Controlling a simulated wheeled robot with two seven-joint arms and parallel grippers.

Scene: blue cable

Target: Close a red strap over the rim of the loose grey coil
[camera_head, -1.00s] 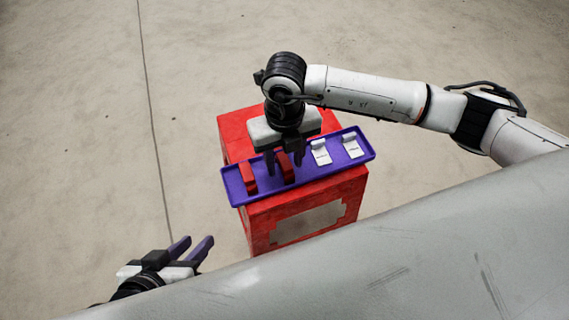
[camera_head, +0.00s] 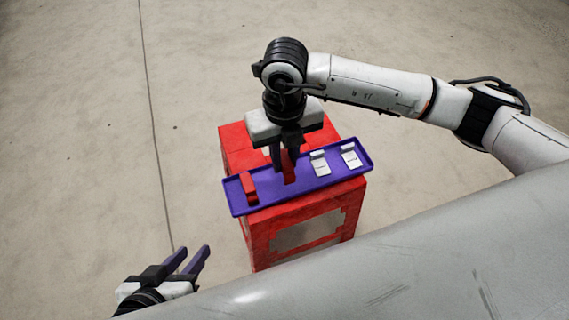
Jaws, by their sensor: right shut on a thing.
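Two red straps are at the purple tray (camera_head: 325,182). One red strap (camera_head: 250,188) lies free at the tray's left end. My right gripper (camera_head: 284,164) points down over the tray and is shut on the other red strap (camera_head: 290,176). I cannot tell whether that strap is clear of the tray floor. My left gripper (camera_head: 192,256) is at the lower left, away from the tray, with its two purple fingers apart and nothing between them. I cannot make out the loose grey coil in this view.
The tray stands on a red box (camera_head: 262,240) with a pale plate on its front. Two white tags (camera_head: 320,163) (camera_head: 351,156) are in the tray's right half. A large grey surface fills the lower right. The concrete floor (camera_head: 80,130) to the left is clear.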

